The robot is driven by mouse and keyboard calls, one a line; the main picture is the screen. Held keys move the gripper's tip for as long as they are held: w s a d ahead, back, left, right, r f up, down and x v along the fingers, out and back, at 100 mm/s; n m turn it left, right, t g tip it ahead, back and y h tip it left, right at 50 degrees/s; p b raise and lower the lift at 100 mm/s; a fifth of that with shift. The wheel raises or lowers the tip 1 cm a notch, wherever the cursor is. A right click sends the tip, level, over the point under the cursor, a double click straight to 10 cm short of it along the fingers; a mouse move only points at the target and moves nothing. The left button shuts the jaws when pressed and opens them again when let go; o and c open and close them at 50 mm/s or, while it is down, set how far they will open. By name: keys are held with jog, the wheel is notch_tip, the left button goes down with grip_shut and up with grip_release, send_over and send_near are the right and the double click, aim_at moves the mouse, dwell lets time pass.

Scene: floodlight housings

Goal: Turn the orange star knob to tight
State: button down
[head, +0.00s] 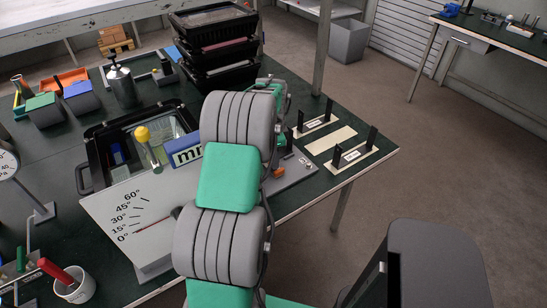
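A small orange part (278,172), possibly the star knob, shows just right of my arm, at a grey plate (293,174) on the dark green bench. A white angle board (118,212) with marks from 0° to 60° and a red line near 0° stands left of my arm. My green and grey arm crosses the middle of the view. My gripper is hidden behind it.
Stacked black trays (215,45) stand at the back. Two cream holders with black uprights (362,152) sit at the bench's right end.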

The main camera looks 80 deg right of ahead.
jog(key=shift+d+r, duration=0.1)
jog(key=c, duration=1)
grip_release()
notch_tip(320, 180, up, 8)
jog(key=shift+f+b, duration=0.15)
jog(key=shift+b, duration=0.2)
